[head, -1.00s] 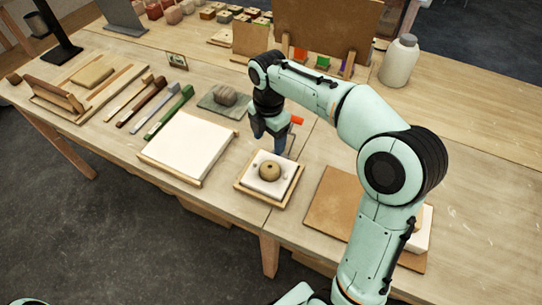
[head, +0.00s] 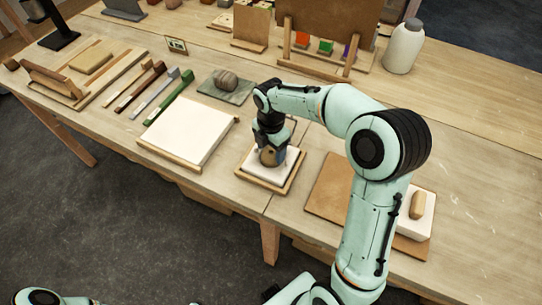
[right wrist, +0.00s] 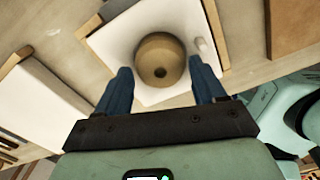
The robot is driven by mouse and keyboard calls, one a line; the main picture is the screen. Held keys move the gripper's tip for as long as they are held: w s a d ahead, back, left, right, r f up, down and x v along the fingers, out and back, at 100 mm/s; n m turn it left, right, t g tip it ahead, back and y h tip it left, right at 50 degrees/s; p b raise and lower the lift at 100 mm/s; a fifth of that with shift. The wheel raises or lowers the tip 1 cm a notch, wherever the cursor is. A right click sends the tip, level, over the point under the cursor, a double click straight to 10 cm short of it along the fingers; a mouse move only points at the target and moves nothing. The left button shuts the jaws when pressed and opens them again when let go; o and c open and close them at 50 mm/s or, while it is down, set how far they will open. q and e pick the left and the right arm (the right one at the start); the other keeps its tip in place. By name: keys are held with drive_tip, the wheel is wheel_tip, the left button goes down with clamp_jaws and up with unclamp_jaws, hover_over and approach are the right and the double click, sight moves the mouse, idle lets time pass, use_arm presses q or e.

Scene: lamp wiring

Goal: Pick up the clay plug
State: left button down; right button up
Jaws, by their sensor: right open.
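A round brown clay piece with a dark hole in its top (right wrist: 161,62) sits on a white slab (right wrist: 115,42) in a shallow wooden tray (head: 243,174). It looks like the clay plug, though no label shows. In the head view my right gripper (head: 270,156) is right over it and partly hides it. In the right wrist view the two blue fingers are apart, one to each side of the piece, with gaps showing. A small pale peg (right wrist: 203,46) is beside the piece on the slab. My left gripper is not in view.
A large white slab (head: 187,131) lies left of the tray. A brown board (head: 325,205) with a white block (head: 422,222) and a tan piece (head: 417,204) is at the right. A grey stone-like lump (head: 226,81) and a white bottle (head: 404,46) stand farther back.

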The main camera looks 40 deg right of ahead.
drive_tip(key=shift+f, duration=0.5)
drive_tip(key=shift+c, duration=0.3)
drive_tip(key=c, duration=0.8)
drive_tip(key=shift+r, duration=0.15)
